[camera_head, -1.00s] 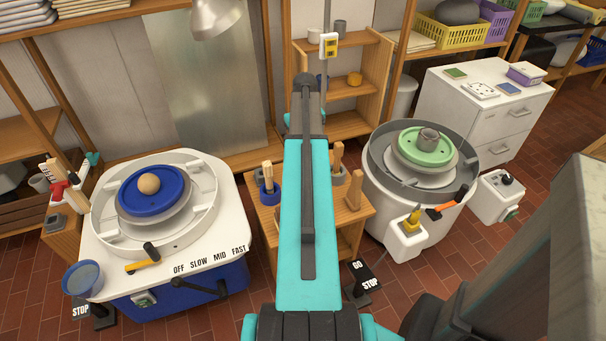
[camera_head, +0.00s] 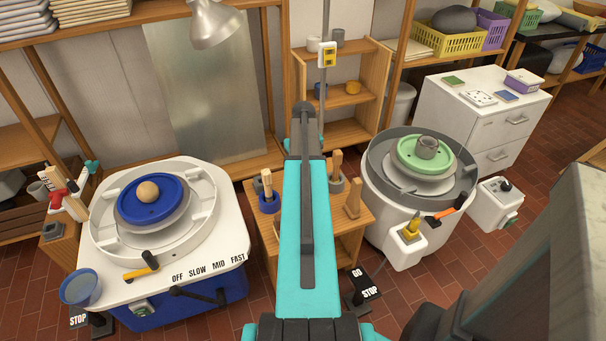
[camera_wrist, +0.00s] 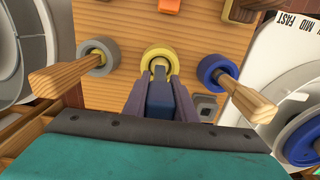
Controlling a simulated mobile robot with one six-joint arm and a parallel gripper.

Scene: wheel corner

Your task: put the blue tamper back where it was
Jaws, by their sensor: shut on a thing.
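My gripper (camera_wrist: 160,88) shows in the wrist view, pointing down at a wooden stand top. A blue ring (camera_wrist: 213,70) with a wooden handle (camera_wrist: 252,106) is on the right, and a grey ring (camera_wrist: 98,55) with another handle (camera_wrist: 62,79) is on the left. In the head view my arm hides the gripper and the held thing.
The wooden stand (camera_head: 347,214) is between the white-and-blue wheel (camera_head: 235,232) at left and the grey-and-white wheel (camera_head: 374,205) at right. A wooden piece (camera_head: 353,200) stands upright near the stand's right edge. Open shelves (camera_head: 350,99) are behind.

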